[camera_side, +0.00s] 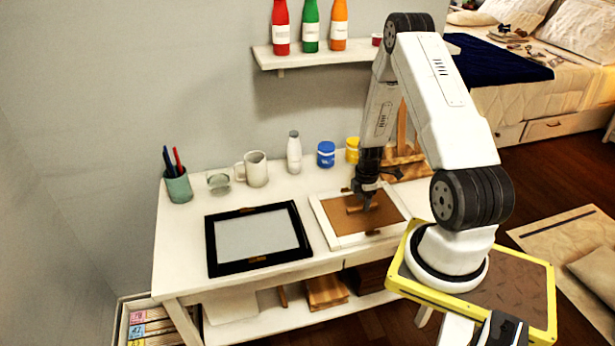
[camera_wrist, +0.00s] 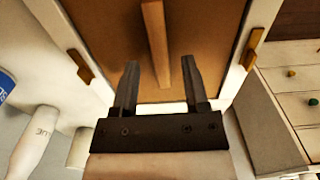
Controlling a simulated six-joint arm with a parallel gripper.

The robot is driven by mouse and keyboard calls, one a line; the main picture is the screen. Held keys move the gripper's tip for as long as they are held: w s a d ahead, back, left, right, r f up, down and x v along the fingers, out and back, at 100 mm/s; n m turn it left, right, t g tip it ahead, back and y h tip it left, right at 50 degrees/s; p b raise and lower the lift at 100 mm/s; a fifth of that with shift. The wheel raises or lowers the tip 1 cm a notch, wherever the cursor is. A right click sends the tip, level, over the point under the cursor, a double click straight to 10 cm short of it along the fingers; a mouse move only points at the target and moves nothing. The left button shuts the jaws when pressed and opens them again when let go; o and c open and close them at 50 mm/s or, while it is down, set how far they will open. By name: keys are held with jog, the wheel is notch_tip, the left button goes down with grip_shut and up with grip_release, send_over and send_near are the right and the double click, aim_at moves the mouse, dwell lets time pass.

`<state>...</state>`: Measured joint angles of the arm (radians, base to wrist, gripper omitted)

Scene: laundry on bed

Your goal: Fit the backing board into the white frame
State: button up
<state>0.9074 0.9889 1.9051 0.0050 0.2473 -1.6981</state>
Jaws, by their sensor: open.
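The white frame (camera_side: 321,222) lies flat on the white table, right of the black frame. The brown backing board (camera_side: 348,226) lies inside its opening; I cannot tell whether it sits fully down. A wooden grip bar (camera_wrist: 155,40) runs along the middle of the board (camera_wrist: 205,30). My gripper (camera_side: 367,204) points down over the board. In the wrist view its open fingers (camera_wrist: 160,66) stand on either side of the bar, apart from it. Small wooden turn clips (camera_wrist: 80,67) (camera_wrist: 253,48) sit on opposite rails of the white frame.
A black frame (camera_side: 213,245) with a grey panel lies to the left. A pen cup (camera_side: 178,187), glass, mug (camera_side: 254,170), white bottle (camera_side: 294,153), blue jar (camera_side: 326,154) and yellow jar (camera_side: 352,150) line the back. A wooden easel (camera_side: 405,155) stands behind right.

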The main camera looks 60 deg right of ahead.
aim_at(360, 207)
notch_tip(360, 207, up, 10)
jog(key=shift+r, duration=0.15)
dwell(0.5)
jog(key=shift+a, duration=0.1)
dwell(0.5)
jog(key=w+a+r+m+t, duration=0.1)
jog(key=w+a+r+m, duration=0.2)
jog(key=a, duration=0.4)
jog(key=w+a+r+m, duration=0.1)
jog(key=w+a+r, duration=0.3)
jog(key=a, duration=0.3)
jog(key=s+a+r+m, duration=0.1)
jog(key=a+r+m, duration=0.1)
jog(key=a, duration=0.6)
jog(key=s+a+r+m+t, duration=0.1)
jog(key=s+a+r+m, duration=0.1)
jog(key=a, duration=0.6)
jog(key=shift+a+r+m+t, duration=0.3)
jog(key=shift+a+r+m, duration=0.15)
jog(key=shift+r, duration=0.2)
jog(key=shift+d, duration=0.1)
jog(key=shift+c, duration=0.2)
